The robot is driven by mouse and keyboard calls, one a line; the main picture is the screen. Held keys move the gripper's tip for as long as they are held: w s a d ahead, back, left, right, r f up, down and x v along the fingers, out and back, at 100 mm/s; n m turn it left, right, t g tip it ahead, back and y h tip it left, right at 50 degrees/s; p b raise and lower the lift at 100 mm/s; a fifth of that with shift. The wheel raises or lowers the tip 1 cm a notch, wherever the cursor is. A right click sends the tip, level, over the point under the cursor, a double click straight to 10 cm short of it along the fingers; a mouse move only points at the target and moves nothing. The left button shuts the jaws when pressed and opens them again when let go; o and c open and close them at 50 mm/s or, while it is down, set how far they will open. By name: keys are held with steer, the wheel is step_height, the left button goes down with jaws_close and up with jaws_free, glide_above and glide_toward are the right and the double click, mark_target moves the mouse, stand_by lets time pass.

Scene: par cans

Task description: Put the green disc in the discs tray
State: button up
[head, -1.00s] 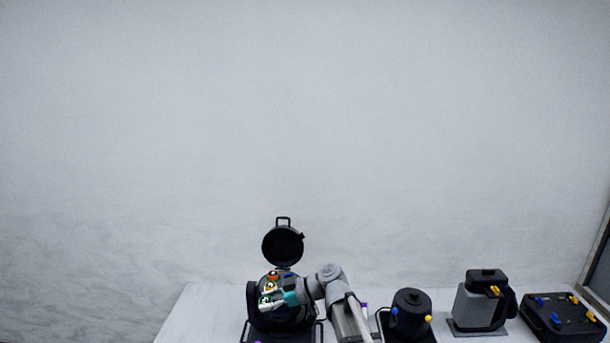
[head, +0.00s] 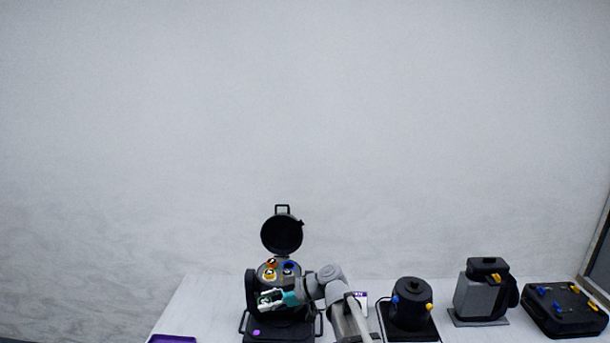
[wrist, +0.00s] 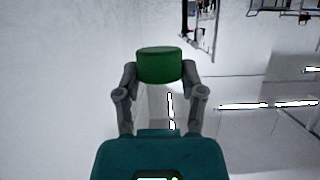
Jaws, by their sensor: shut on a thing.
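My gripper (wrist: 160,84) is shut on the green disc (wrist: 160,65), which sits between the two fingertips in the wrist view. In the head view my gripper (head: 270,298) is in front of the open par can, and the disc in it is too small to make out clearly. The par can (head: 252,288) stands with its round black lid (head: 282,234) raised, and orange, yellow and blue pieces show at its face. A purple tray (head: 174,339) shows at the bottom edge, partly cut off; I cannot read whether it is the discs tray.
To the right on the white table (head: 200,307) stand a black pot-like can (head: 411,304), a grey and black can (head: 481,295) and a flat black case (head: 564,311) with blue and yellow knobs.

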steer(key=shift+f+b, duration=1.85)
steer(key=shift+f, duration=0.55)
stand_by(0.5)
